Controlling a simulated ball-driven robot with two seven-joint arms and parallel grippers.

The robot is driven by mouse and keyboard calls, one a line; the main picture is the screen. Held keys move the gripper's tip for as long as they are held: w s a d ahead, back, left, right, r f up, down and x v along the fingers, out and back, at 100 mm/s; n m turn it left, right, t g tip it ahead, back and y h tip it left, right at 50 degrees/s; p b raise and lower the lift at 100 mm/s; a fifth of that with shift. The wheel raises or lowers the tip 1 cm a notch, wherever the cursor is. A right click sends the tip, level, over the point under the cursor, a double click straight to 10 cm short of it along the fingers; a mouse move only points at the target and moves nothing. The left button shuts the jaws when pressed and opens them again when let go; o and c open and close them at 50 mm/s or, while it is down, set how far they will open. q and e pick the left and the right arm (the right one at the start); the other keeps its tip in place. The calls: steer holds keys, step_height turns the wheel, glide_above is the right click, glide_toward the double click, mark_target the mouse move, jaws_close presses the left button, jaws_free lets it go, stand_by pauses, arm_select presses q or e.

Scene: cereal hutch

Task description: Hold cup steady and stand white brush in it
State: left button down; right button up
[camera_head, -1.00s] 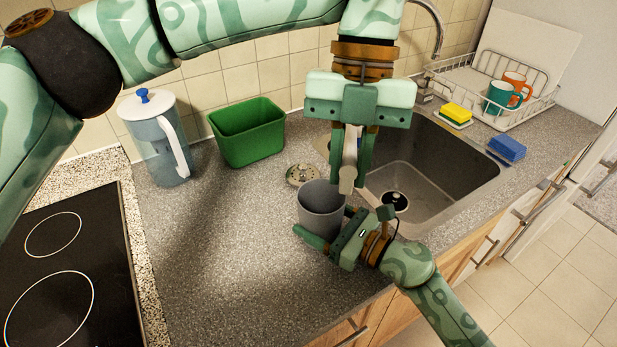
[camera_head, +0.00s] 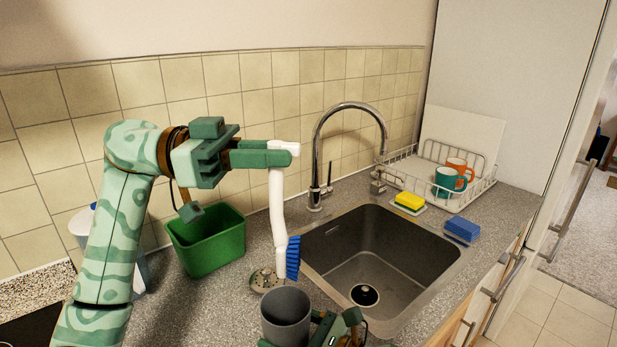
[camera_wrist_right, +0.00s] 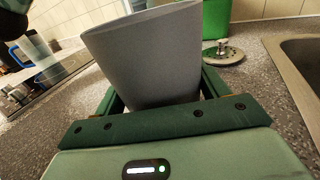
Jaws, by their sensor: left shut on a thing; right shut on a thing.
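My left gripper (camera_head: 277,155) is shut on the upper end of the white brush (camera_head: 277,205). The brush hangs nearly upright with its blue bristles (camera_head: 293,258) at the bottom. The grey cup (camera_head: 286,318) stands upright on the counter, and the bristle end shows just above its far rim. I cannot tell how far behind the rim it is. My right gripper (camera_wrist_right: 160,100) is shut around the cup (camera_wrist_right: 150,55), with a finger on each side. In the head view it is mostly cut off at the bottom edge. The wrist view shows no brush.
A green bin (camera_head: 207,245) stands behind left. A metal strainer (camera_head: 265,280) lies just behind the cup. The sink (camera_head: 385,255) with its tall tap (camera_head: 318,160) is to the right. A sponge (camera_head: 409,201), blue block (camera_head: 462,229) and dish rack (camera_head: 480,190) lie beyond.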

arm_select(q)
step_height(320, 180, down, 15)
steer(key=shift+w+a+r, duration=0.15)
steer(key=shift+w+a, duration=0.05)
steer(key=shift+a, duration=0.05)
stand_by(1.0)
steer(key=c, duration=1.3)
jaws_free()
